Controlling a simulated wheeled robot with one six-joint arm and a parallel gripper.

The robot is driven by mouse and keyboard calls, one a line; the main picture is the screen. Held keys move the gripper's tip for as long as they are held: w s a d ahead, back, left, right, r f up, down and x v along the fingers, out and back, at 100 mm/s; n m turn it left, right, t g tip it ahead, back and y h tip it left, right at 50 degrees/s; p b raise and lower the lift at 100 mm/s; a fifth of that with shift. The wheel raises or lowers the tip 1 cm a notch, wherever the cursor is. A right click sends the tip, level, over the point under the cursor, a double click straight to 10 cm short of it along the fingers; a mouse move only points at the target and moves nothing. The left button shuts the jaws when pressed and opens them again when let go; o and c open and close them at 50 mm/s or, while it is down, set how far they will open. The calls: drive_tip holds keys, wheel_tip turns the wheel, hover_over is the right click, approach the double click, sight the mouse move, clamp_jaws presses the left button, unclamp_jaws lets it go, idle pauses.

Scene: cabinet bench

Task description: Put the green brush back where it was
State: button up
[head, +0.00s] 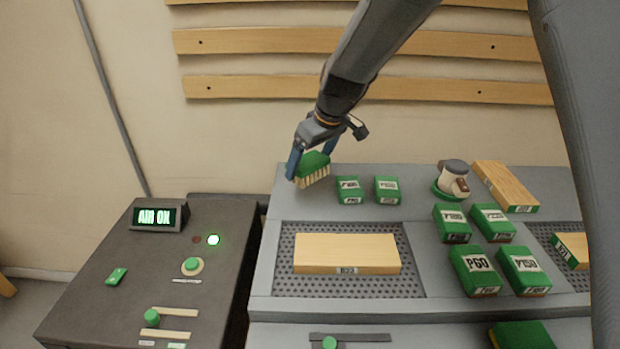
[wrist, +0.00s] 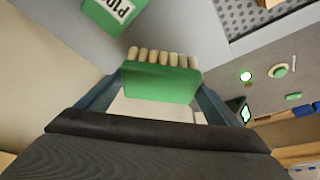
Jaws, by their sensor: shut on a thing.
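The green brush (head: 309,166) has a green back and pale bristles that point down. My gripper (head: 312,166) is shut on it at the back left corner of the grey bench. In the wrist view the brush (wrist: 161,80) sits between the two blue fingers, with its bristles at the far side. I cannot tell whether the bristles touch the bench top or hang just above it.
Two small green blocks (head: 349,190) (head: 386,190) stand just right of the brush. A wooden board (head: 346,254) lies on the perforated panel in front. More green blocks (head: 474,270) and a white-and-brown object (head: 453,180) stand to the right. A control box (head: 160,270) is at left.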

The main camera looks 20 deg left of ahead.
sight(310, 178)
drive_tip(key=shift+f+p, duration=0.45)
drive_tip(key=shift+f, duration=2.25)
drive_tip(key=shift+f, duration=0.15)
drive_tip(key=o, duration=1)
drive_tip(key=shift+r, duration=0.25)
drive_tip(key=b+v, duration=0.2)
drive_tip(key=v, duration=1)
drive_tip(key=shift+s+f+b, duration=0.1)
drive_tip(key=shift+b, duration=0.25)
drive_tip(key=shift+s, duration=0.1)
